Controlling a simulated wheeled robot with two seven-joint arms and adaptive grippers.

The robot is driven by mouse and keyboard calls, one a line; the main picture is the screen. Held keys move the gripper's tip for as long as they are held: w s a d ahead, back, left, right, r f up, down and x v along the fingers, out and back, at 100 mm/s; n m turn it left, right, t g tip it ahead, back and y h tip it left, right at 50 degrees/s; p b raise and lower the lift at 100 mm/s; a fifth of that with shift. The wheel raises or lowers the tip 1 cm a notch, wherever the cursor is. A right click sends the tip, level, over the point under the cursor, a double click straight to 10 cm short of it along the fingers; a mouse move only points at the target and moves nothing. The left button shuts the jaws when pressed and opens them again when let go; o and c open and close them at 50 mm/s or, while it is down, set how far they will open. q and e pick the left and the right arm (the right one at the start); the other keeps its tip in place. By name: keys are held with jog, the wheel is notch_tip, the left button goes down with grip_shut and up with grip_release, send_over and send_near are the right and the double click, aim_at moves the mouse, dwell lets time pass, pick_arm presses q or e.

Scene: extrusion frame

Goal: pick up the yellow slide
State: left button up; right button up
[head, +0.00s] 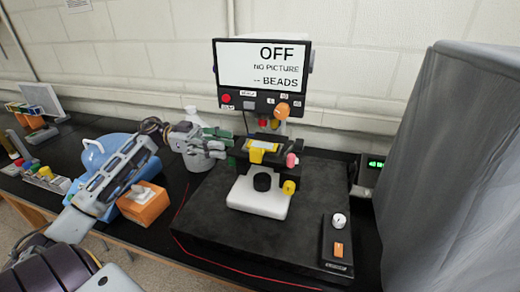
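The yellow slide (257,154) lies on the dark stage (285,145) of a microscope-like instrument, under its orange and red lens parts. Its yellow end shows at the stage's front and a pale strip lies behind it. My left gripper (229,143) is just left of the stage, with its fingers pointing right toward the slide. The fingers look apart, with nothing seen between them, and a small gap separates them from the slide. My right gripper is not in view.
The instrument's screen (262,65) reads "OFF, NO PICTURE, BEADS". A switch box (337,246) sits at the right of the black base. A grey cover (455,160) stands at far right. An orange box (143,204) and a blue device (98,152) are under and behind my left arm.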

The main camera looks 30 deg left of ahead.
aim_at(251, 148)
pick_arm(q)
jog(key=p+x, duration=0.2)
jog(key=x, duration=0.6)
jog(key=shift+w+d+f, duration=0.1)
jog(key=shift+w+d, duration=0.05)
jog(key=shift+d, duration=0.25)
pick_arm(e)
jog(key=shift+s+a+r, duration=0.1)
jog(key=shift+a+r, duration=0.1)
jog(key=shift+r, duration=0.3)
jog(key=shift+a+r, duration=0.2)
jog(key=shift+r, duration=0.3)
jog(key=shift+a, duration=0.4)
pick_arm(q)
grip_shut()
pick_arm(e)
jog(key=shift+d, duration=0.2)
